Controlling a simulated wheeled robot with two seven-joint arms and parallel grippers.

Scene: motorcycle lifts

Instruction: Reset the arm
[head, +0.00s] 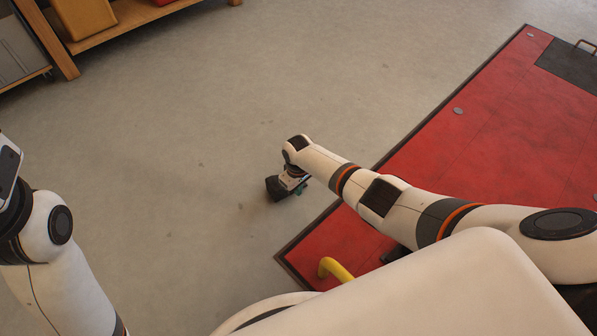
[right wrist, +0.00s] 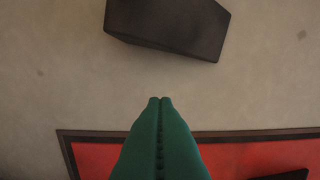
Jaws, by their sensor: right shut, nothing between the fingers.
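My right arm reaches from the lower right across the red lift platform (head: 480,130). Its gripper (head: 300,189) hangs over the bare grey floor just beyond the platform's edge, in the head view. In the right wrist view the green fingers of my right gripper (right wrist: 160,99) are pressed together, with nothing between them. The platform's red surface and dark rim also show below them (right wrist: 95,155). Of my left arm, only white and dark links show at the left edge of the head view. My left gripper is out of the picture.
A wooden shelf (head: 130,22) with a tan box (head: 84,14) stands at the upper left. A bent yellow tube (head: 337,270) rises at the platform's near corner.

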